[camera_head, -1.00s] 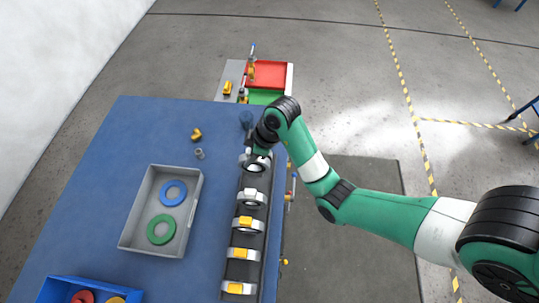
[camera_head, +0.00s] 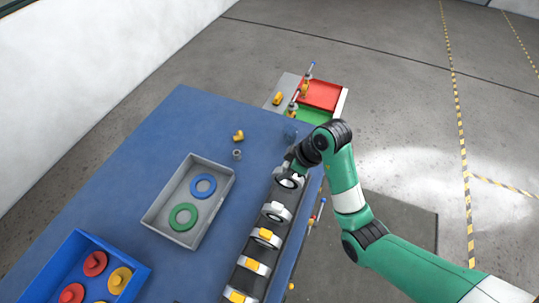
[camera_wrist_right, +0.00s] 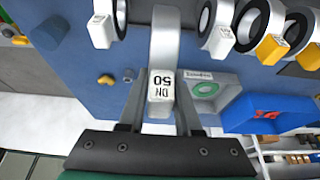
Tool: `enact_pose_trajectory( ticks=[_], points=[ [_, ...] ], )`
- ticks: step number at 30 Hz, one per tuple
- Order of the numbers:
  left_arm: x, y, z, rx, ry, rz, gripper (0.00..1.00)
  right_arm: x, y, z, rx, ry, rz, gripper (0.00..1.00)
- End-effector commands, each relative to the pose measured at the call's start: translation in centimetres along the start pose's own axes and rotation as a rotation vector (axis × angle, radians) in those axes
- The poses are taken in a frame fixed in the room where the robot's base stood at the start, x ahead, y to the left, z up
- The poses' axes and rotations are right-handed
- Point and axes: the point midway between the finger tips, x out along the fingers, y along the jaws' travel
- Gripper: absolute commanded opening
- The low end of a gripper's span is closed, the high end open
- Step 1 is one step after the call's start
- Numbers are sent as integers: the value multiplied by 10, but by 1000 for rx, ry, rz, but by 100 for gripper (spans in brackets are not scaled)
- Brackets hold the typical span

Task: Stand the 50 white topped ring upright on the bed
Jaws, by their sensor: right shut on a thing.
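My right gripper (camera_wrist_right: 160,100) is shut on a grey ring with a white top (camera_wrist_right: 160,85) marked DN 50. The ring stands upright between the fingers, its label facing the wrist camera. In the head view my right gripper (camera_head: 292,171) is at the far end of the dark bed (camera_head: 270,234), with a white ring (camera_head: 289,182) just below it. I cannot tell whether the held ring touches the bed. White-topped rings flank it in the right wrist view, one to the left (camera_wrist_right: 101,31) and one to the right (camera_wrist_right: 220,40). My left gripper is not in view.
Yellow-topped rings (camera_head: 265,235) stand upright along the nearer bed. A grey tray (camera_head: 150,217) holds a blue and a green ring on the blue table (camera_head: 110,185). A blue bin (camera_head: 135,282) holds red and yellow parts. Red and green trays (camera_head: 320,94) lie beyond the table.

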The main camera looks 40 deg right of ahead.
Motion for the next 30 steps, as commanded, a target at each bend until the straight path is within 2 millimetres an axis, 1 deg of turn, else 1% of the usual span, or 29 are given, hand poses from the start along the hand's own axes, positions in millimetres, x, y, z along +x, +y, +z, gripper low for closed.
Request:
enact_pose_trajectory(
  ticks=[1,6,7,9,14,18,21,30],
  points=[
    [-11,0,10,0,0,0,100,13,0,5,0,1,1,0],
    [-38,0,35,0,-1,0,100,47,0,19,-1,1,1,0],
    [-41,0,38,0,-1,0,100,51,0,21,-1,1,1,0],
    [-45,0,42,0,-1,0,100,56,0,23,-1,2,1,0],
    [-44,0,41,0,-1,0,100,55,0,22,-1,2,1,0],
    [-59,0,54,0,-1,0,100,74,0,31,0,1,0,0],
    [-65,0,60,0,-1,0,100,88,0,37,-1,0,-1,0],
    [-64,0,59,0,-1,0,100,88,0,36,-1,2,1,0]
  ],
)
